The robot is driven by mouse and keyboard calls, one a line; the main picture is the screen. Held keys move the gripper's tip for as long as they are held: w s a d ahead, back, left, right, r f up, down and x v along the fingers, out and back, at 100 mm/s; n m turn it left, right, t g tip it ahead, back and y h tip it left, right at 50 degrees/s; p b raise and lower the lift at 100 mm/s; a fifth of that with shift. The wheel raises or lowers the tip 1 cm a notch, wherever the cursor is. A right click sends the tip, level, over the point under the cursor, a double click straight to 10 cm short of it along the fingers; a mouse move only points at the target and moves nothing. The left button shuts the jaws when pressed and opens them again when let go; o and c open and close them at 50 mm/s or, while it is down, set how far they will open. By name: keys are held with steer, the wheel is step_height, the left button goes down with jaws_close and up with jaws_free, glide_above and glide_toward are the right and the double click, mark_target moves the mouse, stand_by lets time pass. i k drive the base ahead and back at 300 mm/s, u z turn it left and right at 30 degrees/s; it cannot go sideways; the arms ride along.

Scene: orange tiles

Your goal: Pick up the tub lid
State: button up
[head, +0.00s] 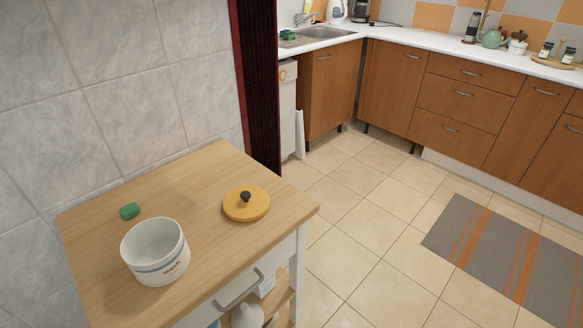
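The tub lid (247,206) is a round, flat yellow-orange disc with a small dark knob in its middle. It lies flat, knob up, on the wooden top (207,247) of a small cart, near the right corner. A white tub (156,252) with dark lettering and a blue stripe stands to the lower left of the lid, open at the top and apart from it. My gripper is not in view, and nothing touches the lid.
A tiled wall (90,100) rises close behind the cart. The tiled floor (370,230) to the right is clear up to a striped rug (510,255). Wooden cabinets with a white counter (430,47) line the back.

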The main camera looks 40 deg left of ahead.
mark_target(248, 203)
steer(key=i, duration=2.65)
steer(key=u, duration=3.6)
steer(key=i, duration=0.5)
steer(key=z, duration=0.05)
